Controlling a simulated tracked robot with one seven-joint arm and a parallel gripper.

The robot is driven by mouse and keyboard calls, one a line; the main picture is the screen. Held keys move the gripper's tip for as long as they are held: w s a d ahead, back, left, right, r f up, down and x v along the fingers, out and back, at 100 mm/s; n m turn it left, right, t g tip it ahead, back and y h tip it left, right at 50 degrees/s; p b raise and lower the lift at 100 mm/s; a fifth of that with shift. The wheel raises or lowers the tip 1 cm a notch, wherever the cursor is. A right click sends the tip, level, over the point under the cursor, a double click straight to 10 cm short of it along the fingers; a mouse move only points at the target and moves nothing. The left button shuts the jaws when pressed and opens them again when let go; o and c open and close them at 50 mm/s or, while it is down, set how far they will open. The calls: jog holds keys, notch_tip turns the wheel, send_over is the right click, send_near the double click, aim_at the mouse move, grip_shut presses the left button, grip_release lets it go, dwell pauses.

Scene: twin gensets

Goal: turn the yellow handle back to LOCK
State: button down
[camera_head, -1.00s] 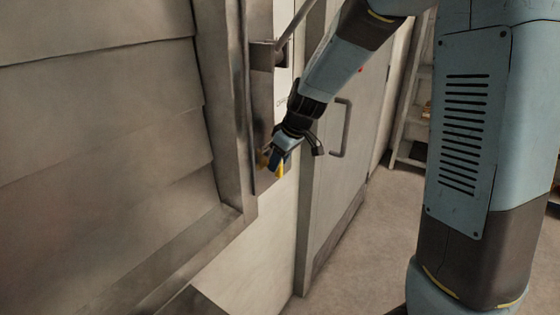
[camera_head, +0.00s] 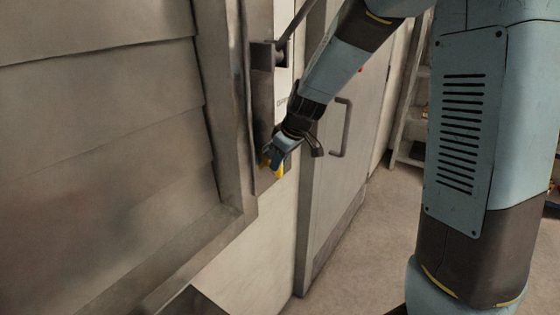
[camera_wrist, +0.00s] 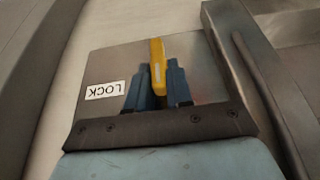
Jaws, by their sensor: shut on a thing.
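The yellow handle (camera_wrist: 158,66) stands out from a grey metal plate (camera_wrist: 112,65) in the wrist view. A white LOCK label (camera_wrist: 105,90) shows upside down on the plate, left of the handle and apart from it. My gripper (camera_wrist: 158,82) is shut on the yellow handle, with one blue finger on each side of it. In the head view my gripper (camera_head: 275,160) is at the wall beside the metal frame, and a bit of the yellow handle (camera_head: 265,160) shows by the fingers. The handle's pivot is hidden.
A louvred panel (camera_head: 100,130) with a raised metal frame (camera_head: 232,150) stands close left of my gripper. A grey door with a bar handle (camera_head: 341,128) is to the right. A shelf rack (camera_head: 412,110) stands farther back. The floor (camera_head: 385,235) between is clear.

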jog(key=shift+w+d+f+m+g+y, duration=0.35)
jog(key=shift+m+g+y, duration=0.4)
jog(key=shift+g+y, duration=1.2)
jog(key=shift+w+d+f+m+g+y, duration=0.25)
jog(key=shift+f+m+g+y, duration=0.35)
jog(key=shift+g+y, duration=1.35)
jog(key=shift+w+d+f+m+g+y, duration=0.3)
jog(key=shift+m+g+y, duration=0.55)
jog(key=shift+g+y, duration=1.1)
jog(key=shift+a+f+y, duration=0.1)
jog(key=shift+y, duration=0.15)
jog(key=c, duration=1.1)
grip_release()
jog(key=shift+w, duration=0.1)
jog(key=v, duration=1.3)
jog(key=shift+w+d, duration=0.25)
jog(key=shift+d, duration=0.1)
